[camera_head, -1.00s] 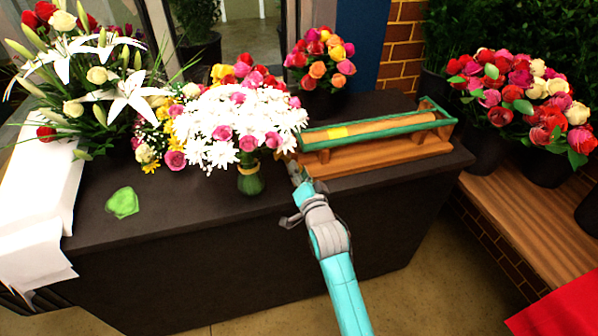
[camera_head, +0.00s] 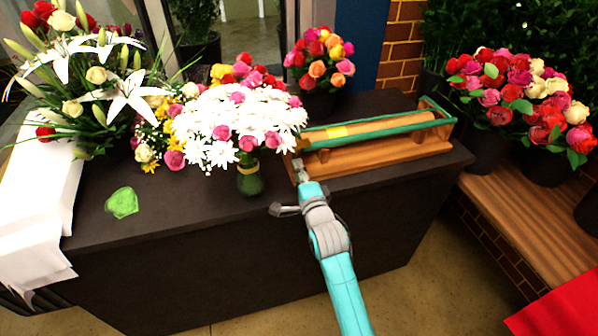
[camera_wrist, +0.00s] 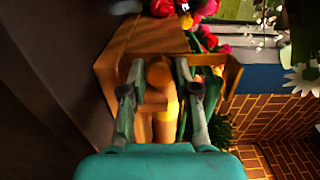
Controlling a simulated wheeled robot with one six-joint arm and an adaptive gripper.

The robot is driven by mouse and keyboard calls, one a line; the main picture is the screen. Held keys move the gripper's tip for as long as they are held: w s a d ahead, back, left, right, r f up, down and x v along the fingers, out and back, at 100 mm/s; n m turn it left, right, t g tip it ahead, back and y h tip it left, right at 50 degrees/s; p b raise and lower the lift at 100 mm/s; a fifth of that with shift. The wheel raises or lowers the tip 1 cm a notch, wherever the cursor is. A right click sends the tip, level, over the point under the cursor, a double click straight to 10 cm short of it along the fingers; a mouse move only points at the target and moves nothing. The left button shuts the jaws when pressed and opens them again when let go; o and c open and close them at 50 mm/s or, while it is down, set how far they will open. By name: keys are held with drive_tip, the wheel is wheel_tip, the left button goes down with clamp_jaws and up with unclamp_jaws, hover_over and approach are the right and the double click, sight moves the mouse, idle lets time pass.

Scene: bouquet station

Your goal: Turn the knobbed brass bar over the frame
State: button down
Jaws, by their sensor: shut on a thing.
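The wooden frame (camera_head: 390,152) stands on the right part of the dark counter, with a tan roll (camera_head: 380,126) and a long green bar along it. In the wrist view the frame (camera_wrist: 118,48) surrounds the space ahead of my fingers. My gripper (camera_head: 299,168) is at the frame's front left end. In the wrist view my gripper (camera_wrist: 158,82) has its two fingers either side of a rounded golden-brown knob (camera_wrist: 158,72), shut on it. I take this to be the brass bar's knob; the rest of the bar is not clear.
A vase of white daisies and pink roses (camera_head: 240,125) stands close to the left of my gripper. A green crumpled piece (camera_head: 122,202) and white paper (camera_head: 38,205) lie farther left. The counter's front is clear. Rose buckets (camera_head: 545,165) stand right on a wooden bench.

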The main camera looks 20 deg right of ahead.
idle(0.4)
drive_tip(key=c, duration=0.9)
unclamp_jaws()
drive_tip(key=s, duration=1.2)
drive_tip(key=shift+d, duration=0.25)
drive_tip(key=shift+f, duration=0.1)
